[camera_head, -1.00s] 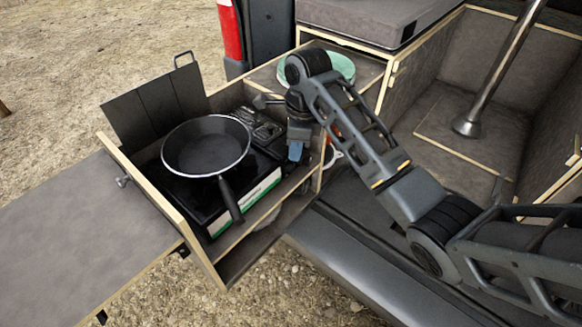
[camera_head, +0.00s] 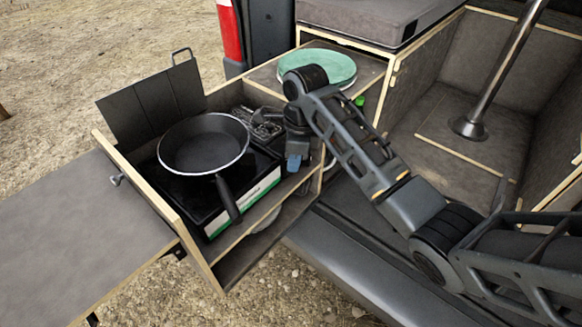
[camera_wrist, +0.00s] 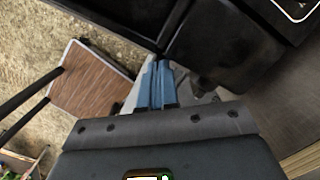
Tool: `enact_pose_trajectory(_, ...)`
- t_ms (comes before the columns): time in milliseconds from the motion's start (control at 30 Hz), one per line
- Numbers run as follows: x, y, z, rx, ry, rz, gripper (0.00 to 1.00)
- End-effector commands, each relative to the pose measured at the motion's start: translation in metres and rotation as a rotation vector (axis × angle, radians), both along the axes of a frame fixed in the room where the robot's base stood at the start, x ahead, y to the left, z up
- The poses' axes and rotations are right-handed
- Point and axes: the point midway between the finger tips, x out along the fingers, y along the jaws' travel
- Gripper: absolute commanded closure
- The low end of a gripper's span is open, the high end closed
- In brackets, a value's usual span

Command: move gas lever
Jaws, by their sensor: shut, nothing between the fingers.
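The black camping stove (camera_head: 185,192) with a white and green front strip sits in the pulled-out drawer box. A black pan (camera_head: 203,145) stands on it, handle toward the front. My gripper (camera_head: 294,163) points down at the right end of the stove, with its blue fingertips low beside it. In the wrist view the blue fingers (camera_wrist: 156,84) are together and empty, close to the dark stove edge. A small dark knob-like part (camera_wrist: 203,86) shows just right of the fingers; I cannot tell if it is the gas lever. No lever is clear in the head view.
The drawer's wooden front wall (camera_head: 165,205) and a grey side table (camera_head: 75,225) lie left. A green plate (camera_head: 318,66) is on the shelf behind my arm. A brown-topped table (camera_wrist: 92,80) shows in the wrist view. The van bumper (camera_head: 365,262) is below my arm.

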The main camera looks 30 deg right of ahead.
Motion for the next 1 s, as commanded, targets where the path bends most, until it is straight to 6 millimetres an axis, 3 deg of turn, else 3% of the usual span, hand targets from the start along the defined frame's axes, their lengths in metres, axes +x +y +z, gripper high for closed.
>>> enact_pose_trajectory(67,-0.001,0.001,-0.011,0.001,0.004,0.002,1.0)
enact_pose_trajectory(333,-0.002,-0.003,-0.003,0.0,0.001,-0.001,1.0)
enact_pose_trajectory(633,-0.019,-0.024,0.004,0.0,0.001,0.0,1.0)
enact_pose_trajectory(1000,-0.018,-0.025,0.009,-0.002,-0.001,0.002,1.0)
